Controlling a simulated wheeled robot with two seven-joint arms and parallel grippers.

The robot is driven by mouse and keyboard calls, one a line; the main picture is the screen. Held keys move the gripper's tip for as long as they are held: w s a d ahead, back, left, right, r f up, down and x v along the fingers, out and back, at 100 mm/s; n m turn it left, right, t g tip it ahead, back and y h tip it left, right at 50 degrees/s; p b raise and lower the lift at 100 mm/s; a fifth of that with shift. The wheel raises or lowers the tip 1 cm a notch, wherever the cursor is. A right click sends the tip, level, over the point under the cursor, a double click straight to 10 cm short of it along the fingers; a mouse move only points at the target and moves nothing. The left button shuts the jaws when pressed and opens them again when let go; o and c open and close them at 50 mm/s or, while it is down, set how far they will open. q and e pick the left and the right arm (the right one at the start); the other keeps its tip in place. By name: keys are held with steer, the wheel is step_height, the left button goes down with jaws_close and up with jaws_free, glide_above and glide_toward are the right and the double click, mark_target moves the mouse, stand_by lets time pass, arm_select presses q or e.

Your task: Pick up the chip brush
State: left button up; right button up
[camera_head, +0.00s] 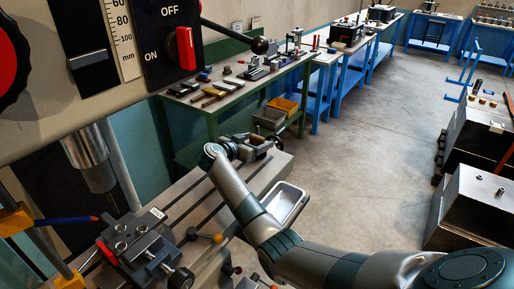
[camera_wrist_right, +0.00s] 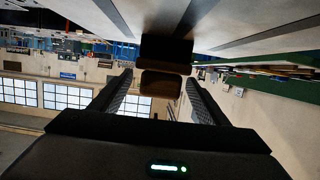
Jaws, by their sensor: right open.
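I cannot pick out the chip brush with certainty. In the right wrist view, a dark brown block-like thing (camera_wrist_right: 163,84) shows between and beyond the fingertips of my right gripper (camera_wrist_right: 157,80). Its shape is too dark to name, and I cannot tell whether it touches a finger. The right gripper's fingers are apart. In the head view my right arm reaches over the grey slotted machine table (camera_head: 185,205), with its far end by dark hardware at the table's far end. My left gripper is not in view.
A drill press with a red switch (camera_head: 186,48) fills the upper left. A vise (camera_head: 137,247) sits on its table. A silver tray (camera_head: 284,204) is beside my arm. A green bench (camera_head: 215,105) holds several tools. Open floor (camera_head: 360,150) lies right of it.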

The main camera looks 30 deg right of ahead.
steer(key=shift+b+x, duration=0.5)
steer(key=shift+x, duration=1.85)
steer(key=shift+a, duration=0.1)
steer(key=shift+c, duration=0.4)
steer(key=c, duration=0.8)
